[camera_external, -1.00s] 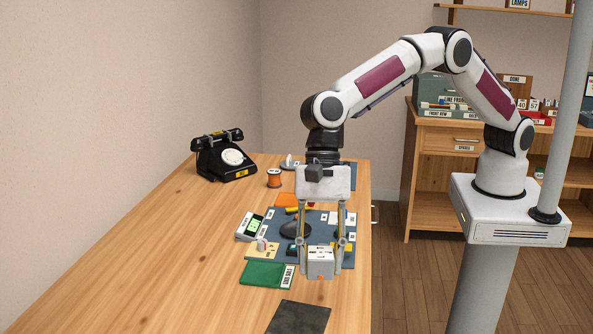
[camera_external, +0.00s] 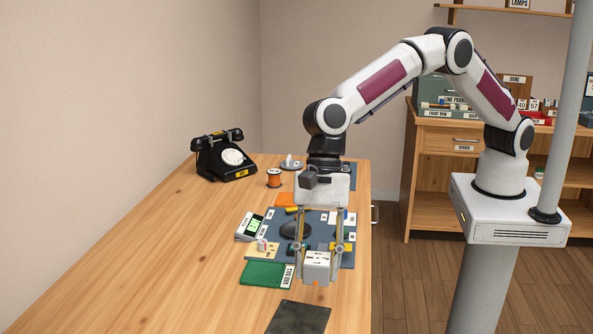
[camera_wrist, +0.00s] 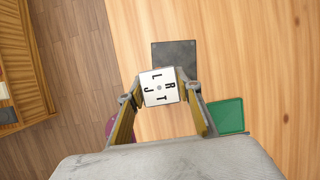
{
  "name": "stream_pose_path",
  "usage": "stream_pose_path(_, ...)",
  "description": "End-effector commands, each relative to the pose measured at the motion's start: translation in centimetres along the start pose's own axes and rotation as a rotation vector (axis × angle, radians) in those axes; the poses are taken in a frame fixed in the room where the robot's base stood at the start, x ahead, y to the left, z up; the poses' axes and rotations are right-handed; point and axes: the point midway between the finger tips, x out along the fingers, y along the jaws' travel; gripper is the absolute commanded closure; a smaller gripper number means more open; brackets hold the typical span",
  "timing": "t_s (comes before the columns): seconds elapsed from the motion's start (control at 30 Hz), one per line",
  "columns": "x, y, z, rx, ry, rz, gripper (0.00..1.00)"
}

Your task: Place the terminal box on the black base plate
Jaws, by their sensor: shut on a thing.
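The black base plate (camera_external: 299,318) is a dark flat square at the table's front edge of the external view. In the wrist view, the base plate (camera_wrist: 174,55) lies just beyond the box, which overlaps its lower part in the picture.
Behind are a blue-grey mat (camera_external: 270,225) with small parts, a meter with a green screen (camera_external: 250,227), an orange spool (camera_external: 274,179) and a black dial phone (camera_external: 224,158). Bare table lies to the left.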

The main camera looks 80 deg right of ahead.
Motion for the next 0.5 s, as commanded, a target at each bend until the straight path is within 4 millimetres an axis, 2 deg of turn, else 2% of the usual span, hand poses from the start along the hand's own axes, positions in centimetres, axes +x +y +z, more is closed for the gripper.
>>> stream_pose_path(0.23,3.2,0.0,-1.4,0.001,0.002,0.001,0.88)
stream_pose_path(0.5,4.2,0.0,-1.7,-0.001,-0.001,-0.001,0.88)
